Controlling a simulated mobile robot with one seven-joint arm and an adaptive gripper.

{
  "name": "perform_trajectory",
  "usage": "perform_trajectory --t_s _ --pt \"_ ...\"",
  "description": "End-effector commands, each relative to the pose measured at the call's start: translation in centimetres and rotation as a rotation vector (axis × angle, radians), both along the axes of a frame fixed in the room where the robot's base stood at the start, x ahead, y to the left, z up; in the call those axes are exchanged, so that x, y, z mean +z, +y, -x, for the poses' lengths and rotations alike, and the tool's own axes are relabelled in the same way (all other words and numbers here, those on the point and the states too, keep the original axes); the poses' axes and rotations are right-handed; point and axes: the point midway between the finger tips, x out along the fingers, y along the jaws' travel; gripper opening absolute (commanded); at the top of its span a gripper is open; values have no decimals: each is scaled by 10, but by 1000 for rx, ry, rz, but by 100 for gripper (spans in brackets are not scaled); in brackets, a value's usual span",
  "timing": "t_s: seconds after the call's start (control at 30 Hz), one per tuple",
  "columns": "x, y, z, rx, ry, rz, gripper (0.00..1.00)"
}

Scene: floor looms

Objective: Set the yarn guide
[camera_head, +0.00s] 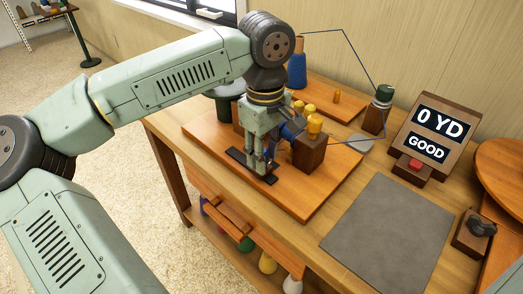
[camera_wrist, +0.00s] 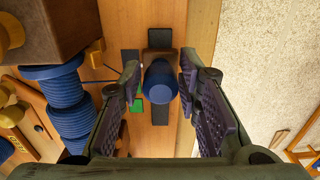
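In the wrist view, a blue round knob (camera_wrist: 161,82) stands on a small brown block (camera_wrist: 160,55), which sits over a dark strip (camera_wrist: 160,113) on the wooden board; it looks like the yarn guide's slider. A green mark (camera_wrist: 137,105) lies just left of the strip. My gripper (camera_wrist: 160,78) is open, one finger on each side of the knob, with visible gaps. In the head view my gripper (camera_head: 262,168) points down over the dark strip (camera_head: 243,161) and hides the knob.
A brown block (camera_head: 309,153) with yellow knobs stands close right of my gripper. Blue ribbed rolls (camera_wrist: 68,105) are left in the wrist view. Yarn runs past a green-topped post (camera_head: 378,110). A display (camera_head: 437,130) reads "0 YD GOOD". A grey mat (camera_head: 385,235) is clear.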

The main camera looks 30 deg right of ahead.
Motion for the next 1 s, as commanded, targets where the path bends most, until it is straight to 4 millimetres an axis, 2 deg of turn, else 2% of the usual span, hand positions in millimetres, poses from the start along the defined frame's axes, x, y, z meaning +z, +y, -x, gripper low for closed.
perform_trajectory --t_s 0.17,0.43,0.57,0.67,1.0 --pt "0 1 -1 2 -2 -1 45" --pt "0 1 -2 4 -3 -1 45" --pt "7 1 -2 4 -5 -1 45" --pt "22 1 -2 4 -5 0 45" --pt "92 0 -2 4 -4 1 45"
